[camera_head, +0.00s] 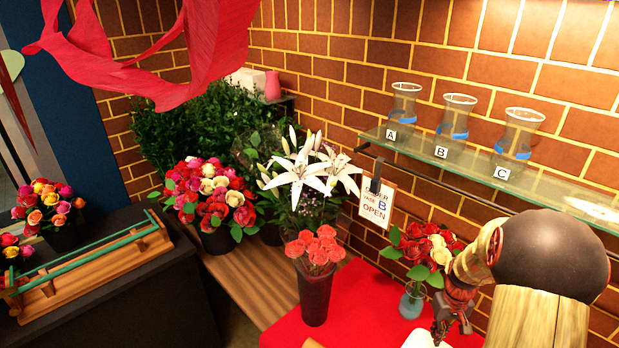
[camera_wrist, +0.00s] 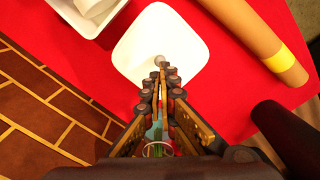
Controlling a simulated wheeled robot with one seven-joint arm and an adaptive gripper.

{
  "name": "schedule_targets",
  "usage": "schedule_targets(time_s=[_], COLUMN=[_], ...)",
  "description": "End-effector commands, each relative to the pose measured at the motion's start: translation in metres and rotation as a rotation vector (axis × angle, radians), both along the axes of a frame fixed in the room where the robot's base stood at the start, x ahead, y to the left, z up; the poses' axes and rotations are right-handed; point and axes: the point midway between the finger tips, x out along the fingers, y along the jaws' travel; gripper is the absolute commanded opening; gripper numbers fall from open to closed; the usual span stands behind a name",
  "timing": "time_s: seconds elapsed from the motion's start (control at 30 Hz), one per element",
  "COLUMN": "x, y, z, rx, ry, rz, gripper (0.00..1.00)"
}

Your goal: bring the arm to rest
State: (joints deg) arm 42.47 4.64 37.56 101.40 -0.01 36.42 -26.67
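My gripper (camera_head: 450,325) hangs at the lower right of the head view, over the red-covered table, close to the right of a small glass vase of roses. In the wrist view its fingers (camera_wrist: 161,72) lie close together, pointing over a white square dish (camera_wrist: 150,38). A small pale round thing (camera_wrist: 159,58) shows at the fingertips; I cannot tell what it is. I see nothing clearly held. A clear rim with some green and blue (camera_wrist: 157,148) shows between the finger bases. My arm comes in from the right edge in the head view.
The small vase of roses (camera_head: 412,298) and a dark vase of coral roses (camera_head: 315,290) stand on the red cloth (camera_head: 362,290). A glass shelf (camera_head: 450,158) with several glass vases is above. A paper roll (camera_wrist: 250,38) and white tray (camera_wrist: 85,18) lie beside the dish.

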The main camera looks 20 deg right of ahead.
Motion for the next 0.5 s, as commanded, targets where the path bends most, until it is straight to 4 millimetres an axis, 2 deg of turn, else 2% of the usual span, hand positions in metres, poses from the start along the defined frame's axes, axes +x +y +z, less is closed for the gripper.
schedule_targets(time_s=[0.17,0.3,0.4,0.5], x=[-0.003,-0.031,-0.044,-0.046], y=[0.003,0.028,0.049,0.071], z=[0.0,-0.003,0.024,0.05], rx=[0.009,0.06,0.063,0.052], ry=[0.011,0.076,0.087,0.08], rz=[-0.05,-0.147,-0.206,-0.22], gripper=[0.0,0.0,0.0,0.0])
